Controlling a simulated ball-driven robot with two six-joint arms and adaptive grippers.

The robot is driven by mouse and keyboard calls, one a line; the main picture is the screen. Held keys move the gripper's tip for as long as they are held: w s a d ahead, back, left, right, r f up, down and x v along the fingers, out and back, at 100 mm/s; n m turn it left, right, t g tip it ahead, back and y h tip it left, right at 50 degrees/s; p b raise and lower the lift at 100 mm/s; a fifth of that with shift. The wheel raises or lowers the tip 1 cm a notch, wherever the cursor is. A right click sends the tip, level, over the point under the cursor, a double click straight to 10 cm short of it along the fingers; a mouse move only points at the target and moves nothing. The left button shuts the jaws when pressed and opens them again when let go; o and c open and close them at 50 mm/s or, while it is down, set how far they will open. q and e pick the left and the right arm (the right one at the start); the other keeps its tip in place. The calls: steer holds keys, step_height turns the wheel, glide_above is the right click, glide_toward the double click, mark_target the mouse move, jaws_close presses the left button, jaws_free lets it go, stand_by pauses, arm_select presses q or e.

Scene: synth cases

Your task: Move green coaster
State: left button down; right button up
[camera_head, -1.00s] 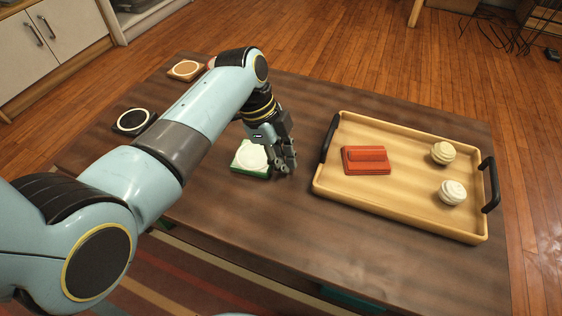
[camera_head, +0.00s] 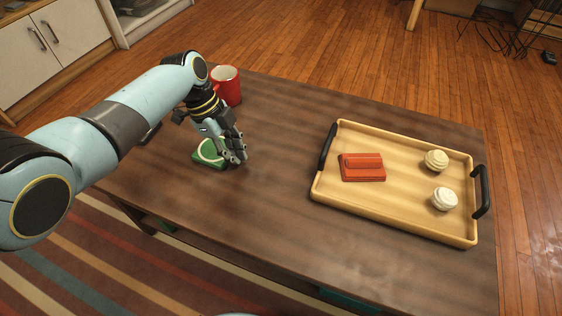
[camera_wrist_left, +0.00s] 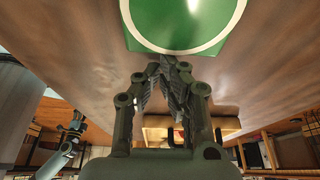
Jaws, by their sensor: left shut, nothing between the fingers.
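The green coaster (camera_head: 207,155), with a pale ring on top, lies on the wooden table left of the tray. My left gripper (camera_head: 240,158) is low at the coaster's right edge, shut and with nothing between its fingers. In the left wrist view the coaster (camera_wrist_left: 185,15) fills the top, and the gripper's fingertips (camera_wrist_left: 168,62) meet just beside its edge. Whether they touch the coaster I cannot tell. The gripper hides part of the coaster in the head view.
A light wooden tray (camera_head: 400,222) with dark handles stands at the right, holding a red-orange block (camera_head: 363,168) and two cupcakes (camera_head: 436,160) (camera_head: 445,198). A red mug (camera_head: 228,88) stands at the back left, behind my arm. The table's middle is clear.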

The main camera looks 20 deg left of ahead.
mark_target(217, 154)
arm_select(q)
steer(key=a, duration=0.6)
arm_select(e)
steer(key=shift+w, duration=0.15)
arm_select(q)
steer(key=shift+d, duration=0.1)
arm_select(e)
steer(key=shift+r, duration=0.1)
arm_select(q)
steer(key=shift+d, duration=0.2)
steer(key=d+p, duration=0.1)
steer(key=d, duration=0.3)
steer(key=shift+r+p, duration=0.15)
steer(key=shift+p, duration=0.15)
steer(key=p+v, duration=0.3)
steer(key=v, duration=0.6)
steer(key=shift+a+r+p, duration=0.25)
steer(key=shift+a+p, duration=0.1)
steer(key=shift+a, duration=0.1)
arm_select(e)
steer(key=s, duration=0.7)
steer(key=shift+s+r, duration=0.2)
steer(key=shift+r, duration=0.05)
